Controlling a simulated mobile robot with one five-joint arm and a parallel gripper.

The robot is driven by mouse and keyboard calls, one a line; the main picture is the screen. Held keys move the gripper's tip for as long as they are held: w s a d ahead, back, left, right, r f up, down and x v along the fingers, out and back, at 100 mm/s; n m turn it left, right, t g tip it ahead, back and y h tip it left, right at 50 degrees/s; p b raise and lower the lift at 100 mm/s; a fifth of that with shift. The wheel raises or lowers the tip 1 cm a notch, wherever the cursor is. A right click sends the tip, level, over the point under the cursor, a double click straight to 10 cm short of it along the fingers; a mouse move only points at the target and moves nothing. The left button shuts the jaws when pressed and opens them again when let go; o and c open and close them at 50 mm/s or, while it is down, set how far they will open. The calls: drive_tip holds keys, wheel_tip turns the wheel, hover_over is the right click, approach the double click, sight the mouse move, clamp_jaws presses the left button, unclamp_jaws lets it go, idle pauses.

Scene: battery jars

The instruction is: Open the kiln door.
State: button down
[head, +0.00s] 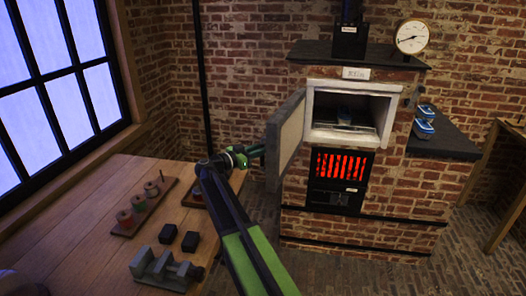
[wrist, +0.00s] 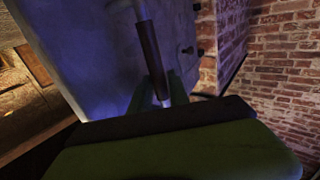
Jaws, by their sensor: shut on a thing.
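The brick kiln (head: 390,100) stands against the back wall. Its thick grey door (head: 290,140) is swung out to the left, well away from the frame, and the chamber (head: 348,112) is open to view. My gripper (head: 260,151) is at the outer face of the door. In the wrist view my gripper (wrist: 163,98) is shut on the door handle (wrist: 150,52), a bar with a dark brown sleeve. The handle is mostly hidden in the head view.
A wooden bench (head: 100,200) with spools, black blocks and a grey vice-like tool (head: 163,268) lies under my arm. Below the chamber is a glowing firebox (head: 340,166). A dark side shelf (head: 440,140) holds blue-and-white items. The brick floor before the kiln is clear.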

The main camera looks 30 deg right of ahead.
drive_tip(key=shift+s+d+r, duration=0.1)
drive_tip(key=shift+d, duration=0.1)
drive_tip(key=c, duration=1.3)
unclamp_jaws()
drive_tip(key=shift+d, duration=0.2)
drive_tip(key=shift+o, duration=0.2)
drive_tip(key=shift+a, duration=0.1)
drive_tip(key=s+a, duration=0.3)
drive_tip(key=a, duration=1.4)
drive_tip(key=shift+s, duration=0.1)
